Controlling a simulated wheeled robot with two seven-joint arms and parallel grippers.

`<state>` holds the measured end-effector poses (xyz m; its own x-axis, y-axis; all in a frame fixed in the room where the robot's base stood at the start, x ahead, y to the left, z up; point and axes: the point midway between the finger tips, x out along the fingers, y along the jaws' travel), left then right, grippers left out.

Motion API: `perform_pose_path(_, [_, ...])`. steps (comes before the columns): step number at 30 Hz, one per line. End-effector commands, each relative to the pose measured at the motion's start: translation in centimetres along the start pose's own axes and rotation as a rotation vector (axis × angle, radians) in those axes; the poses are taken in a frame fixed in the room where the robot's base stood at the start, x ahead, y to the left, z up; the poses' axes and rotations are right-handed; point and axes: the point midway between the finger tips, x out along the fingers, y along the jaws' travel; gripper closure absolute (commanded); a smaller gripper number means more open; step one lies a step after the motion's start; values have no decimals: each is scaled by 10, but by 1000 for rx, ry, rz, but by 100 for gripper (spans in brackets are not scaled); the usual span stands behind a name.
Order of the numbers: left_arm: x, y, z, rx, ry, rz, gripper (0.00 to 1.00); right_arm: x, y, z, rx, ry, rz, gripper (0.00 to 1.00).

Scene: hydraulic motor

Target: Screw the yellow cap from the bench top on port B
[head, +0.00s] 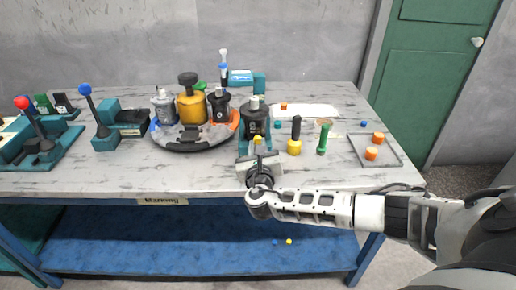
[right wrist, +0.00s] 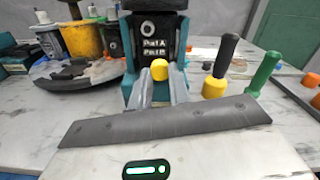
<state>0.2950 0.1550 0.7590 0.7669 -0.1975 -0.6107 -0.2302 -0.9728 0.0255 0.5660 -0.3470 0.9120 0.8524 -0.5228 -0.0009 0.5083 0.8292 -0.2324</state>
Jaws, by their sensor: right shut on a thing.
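My right gripper (head: 257,150) is shut on a small yellow cap (head: 257,140), which shows between the fingertips in the right wrist view (right wrist: 159,70). It is in front of a dark motor (head: 256,120) standing in a teal holder (right wrist: 132,85). In the right wrist view a pale port ring (right wrist: 148,30) is on the motor's upper face, and a label plate (right wrist: 154,47) with two lines of port lettering sits below it. The cap is just below the plate; I cannot tell whether it touches the motor. Any port behind the cap is hidden. My left gripper is not in view.
A round turntable (head: 190,146) with several units stands to the left. To the right are a yellow-based black-handled tool (head: 295,136), a green tool (head: 323,137) and a tray (head: 394,158) with orange caps. Small caps (head: 289,241) lie on the blue lower shelf.

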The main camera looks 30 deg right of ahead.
Motion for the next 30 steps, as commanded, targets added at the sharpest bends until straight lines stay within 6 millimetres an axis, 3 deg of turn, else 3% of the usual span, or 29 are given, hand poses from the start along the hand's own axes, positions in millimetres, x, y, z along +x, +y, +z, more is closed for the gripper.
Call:
perform_pose_path(4, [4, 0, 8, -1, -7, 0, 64, 1, -1, 0, 46, -3, -4, 100])
perform_pose_path(13, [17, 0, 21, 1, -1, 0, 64, 2, 0, -2, 360, -5, -4, 100])
perform_pose_path(23, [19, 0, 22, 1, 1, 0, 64, 2, -1, 0, 401, -7, -3, 100])
perform_pose_path(24, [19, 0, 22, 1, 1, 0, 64, 2, 0, 0, 401, -8, -3, 70])
perform_pose_path(30, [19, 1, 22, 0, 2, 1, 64, 2, 0, -2, 399, -4, -2, 69])
